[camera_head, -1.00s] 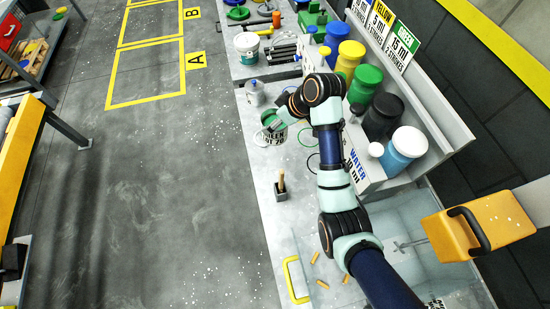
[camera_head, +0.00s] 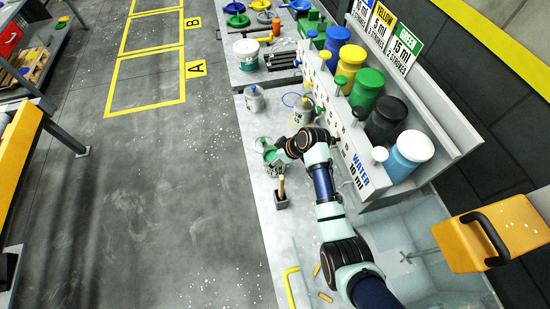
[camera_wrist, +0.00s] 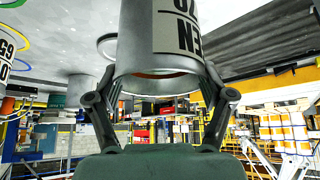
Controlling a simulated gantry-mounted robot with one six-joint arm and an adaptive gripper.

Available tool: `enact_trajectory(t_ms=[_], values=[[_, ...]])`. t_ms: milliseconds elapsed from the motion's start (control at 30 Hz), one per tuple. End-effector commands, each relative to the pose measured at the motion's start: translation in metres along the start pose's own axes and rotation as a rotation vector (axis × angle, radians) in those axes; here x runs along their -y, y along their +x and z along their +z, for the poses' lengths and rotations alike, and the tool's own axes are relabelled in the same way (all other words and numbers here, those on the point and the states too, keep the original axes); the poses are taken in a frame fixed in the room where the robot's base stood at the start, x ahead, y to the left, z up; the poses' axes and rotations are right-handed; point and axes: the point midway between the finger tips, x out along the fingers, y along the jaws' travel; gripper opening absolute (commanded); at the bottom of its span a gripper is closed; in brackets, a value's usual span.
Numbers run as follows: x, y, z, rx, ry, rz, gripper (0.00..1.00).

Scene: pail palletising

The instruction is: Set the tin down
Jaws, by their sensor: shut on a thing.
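The tin (camera_wrist: 160,45), grey with a pale label and dark lettering, is between the two fingers of my gripper (camera_wrist: 160,95) in the wrist view, which looks upside down. My gripper is shut on it. In the head view the tin (camera_head: 265,143) shows green inside, near the bench's left edge. My gripper (camera_head: 276,156) is at its lower right side, partly hidden by my arm. The tin's base is out of the wrist view, so I cannot tell whether it touches the bench (camera_head: 258,190).
A labelled tin (camera_head: 303,112) and a small grey can (camera_head: 254,99) stand farther back. A brush in a dark holder (camera_head: 281,200) stands close in front. Coloured pump jars (camera_head: 384,119) line the right shelf. A yellow handle (camera_head: 289,287) is nearer.

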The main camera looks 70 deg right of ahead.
Motion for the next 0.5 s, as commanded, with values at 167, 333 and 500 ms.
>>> enact_trajectory(t_ms=[167, 333, 500], values=[[-0.0005, 0.0100, 0.0058, -0.002, -0.001, 0.002, 0.11], [-0.0004, 0.0102, 0.0060, -0.002, -0.001, 0.002, 0.11], [-0.0001, 0.0124, 0.0079, 0.000, -0.001, 0.001, 0.92]])
